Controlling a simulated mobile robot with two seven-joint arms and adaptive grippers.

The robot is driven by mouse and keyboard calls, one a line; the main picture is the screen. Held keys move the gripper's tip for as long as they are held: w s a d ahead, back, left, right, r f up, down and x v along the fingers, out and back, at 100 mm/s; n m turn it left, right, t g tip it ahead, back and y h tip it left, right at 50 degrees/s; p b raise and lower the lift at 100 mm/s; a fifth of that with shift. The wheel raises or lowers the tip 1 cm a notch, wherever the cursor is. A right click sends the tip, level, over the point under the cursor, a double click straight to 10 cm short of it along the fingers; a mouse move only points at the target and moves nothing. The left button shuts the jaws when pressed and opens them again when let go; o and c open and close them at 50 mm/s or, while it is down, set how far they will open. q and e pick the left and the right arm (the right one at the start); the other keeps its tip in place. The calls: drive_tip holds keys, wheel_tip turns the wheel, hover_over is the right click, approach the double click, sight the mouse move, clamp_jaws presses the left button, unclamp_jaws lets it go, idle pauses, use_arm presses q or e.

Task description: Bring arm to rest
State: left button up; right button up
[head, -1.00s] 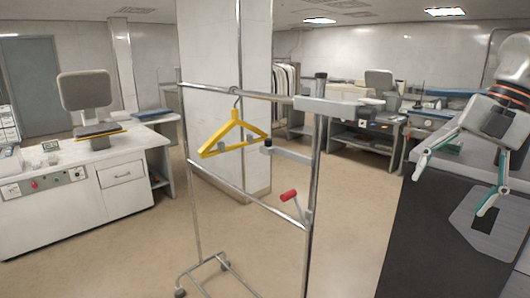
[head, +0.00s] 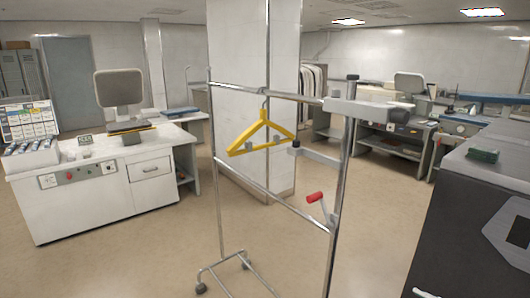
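No arm of mine shows clearly. A small pale piece (head: 426,293) at the bottom edge, in front of the dark cabinet, looks like a fingertip of my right gripper. The rest of that gripper is out of the picture, so its opening cannot be judged. My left gripper is not in view. A metal garment rack (head: 215,160) stands in the middle with a yellow hanger (head: 263,135) on its top bar. A red-handled lever (head: 315,197) is on its right post.
A dark cabinet (head: 455,230) with a grey top stands at the right, a small green block (head: 483,155) on it. A white counter (head: 100,195) with a monitor (head: 119,87) is at the left. A pillar (head: 245,60) stands behind the rack. Open floor (head: 130,265) lies at front left.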

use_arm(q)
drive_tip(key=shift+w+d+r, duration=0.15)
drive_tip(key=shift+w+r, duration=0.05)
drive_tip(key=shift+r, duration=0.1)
use_arm(e)
drive_tip(key=s+a+f+m+g+h, duration=0.1)
drive_tip(key=s+a+f+m, duration=0.3)
drive_tip(key=a+f, duration=0.5)
drive_tip(key=s+a+f+m+g+h, duration=0.2)
drive_tip(key=s+a+f+m+h, duration=0.2)
drive_tip(key=s+a+f, duration=0.5)
wheel_tip(320, 180, down, 2)
drive_tip(key=shift+s+f+m+g+h, duration=0.15)
drive_tip(key=shift+m+g+h, duration=0.15)
drive_tip(key=shift+m, duration=0.5)
